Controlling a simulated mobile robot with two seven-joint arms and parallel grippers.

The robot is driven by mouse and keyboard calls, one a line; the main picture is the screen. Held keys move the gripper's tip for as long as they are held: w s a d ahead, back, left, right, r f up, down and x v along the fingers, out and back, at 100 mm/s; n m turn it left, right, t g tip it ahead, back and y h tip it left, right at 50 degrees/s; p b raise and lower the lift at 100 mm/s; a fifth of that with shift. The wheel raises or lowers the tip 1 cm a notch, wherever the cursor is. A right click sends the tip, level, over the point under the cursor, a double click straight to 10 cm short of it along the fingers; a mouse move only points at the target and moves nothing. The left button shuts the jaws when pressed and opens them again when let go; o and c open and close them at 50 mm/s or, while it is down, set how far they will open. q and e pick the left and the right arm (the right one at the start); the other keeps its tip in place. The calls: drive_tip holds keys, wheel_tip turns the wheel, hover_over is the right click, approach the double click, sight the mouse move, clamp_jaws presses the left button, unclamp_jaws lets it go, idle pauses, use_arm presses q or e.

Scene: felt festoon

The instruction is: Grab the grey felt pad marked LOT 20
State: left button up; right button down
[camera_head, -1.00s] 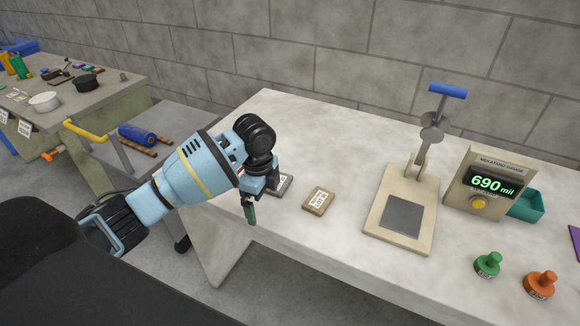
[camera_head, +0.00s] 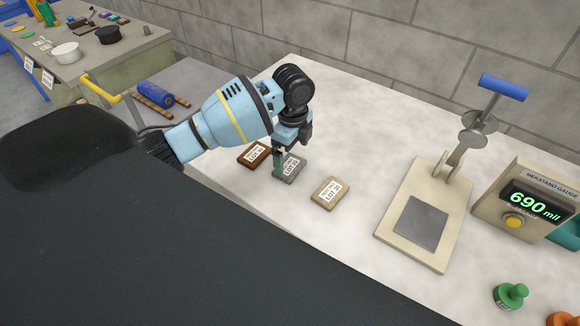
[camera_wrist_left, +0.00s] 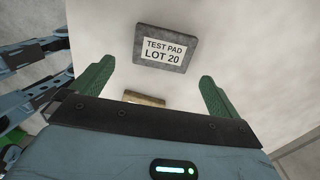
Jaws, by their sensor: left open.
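The grey felt pad (camera_head: 294,171) marked LOT 20 lies flat on the pale bench, between a brown pad (camera_head: 254,154) and a tan pad (camera_head: 330,194). My left gripper (camera_head: 292,154) is above the grey pad and hides part of it. In the left wrist view the grey pad (camera_wrist_left: 165,48) shows its full label beyond the open green fingertips of the gripper (camera_wrist_left: 155,85), with nothing held between them. A strip of a tan pad (camera_wrist_left: 145,99) shows lower down between the fingers.
A press with a blue handle (camera_head: 504,88) and a gauge reading 690 mil (camera_head: 534,205) stand to the right. A green knobbed stamp (camera_head: 510,295) is at the lower right. The bench behind the pads is clear.

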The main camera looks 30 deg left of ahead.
sight(291, 167)
use_arm(q)
drive_tip(key=shift+w+a+f, duration=0.1)
drive_tip(key=shift+a+f, duration=0.05)
drive_tip(key=shift+f, duration=1.15)
drive_tip(key=shift+w+a+f, duration=0.1)
drive_tip(key=shift+f, duration=1.2)
drive_tip(key=c, duration=0.9)
drive_tip(key=shift+r, duration=0.9)
drive_tip(key=shift+s+r, duration=0.2)
drive_tip(key=shift+r, duration=0.25)
drive_tip(key=shift+s+r, duration=0.2)
drive_tip(key=shift+r, duration=0.25)
drive_tip(key=s+d+r, duration=0.1)
drive_tip(key=s+d, duration=0.1)
drive_tip(key=s, duration=1.3)
drive_tip(key=shift+d+r, duration=0.2)
drive_tip(key=shift+d, duration=0.15)
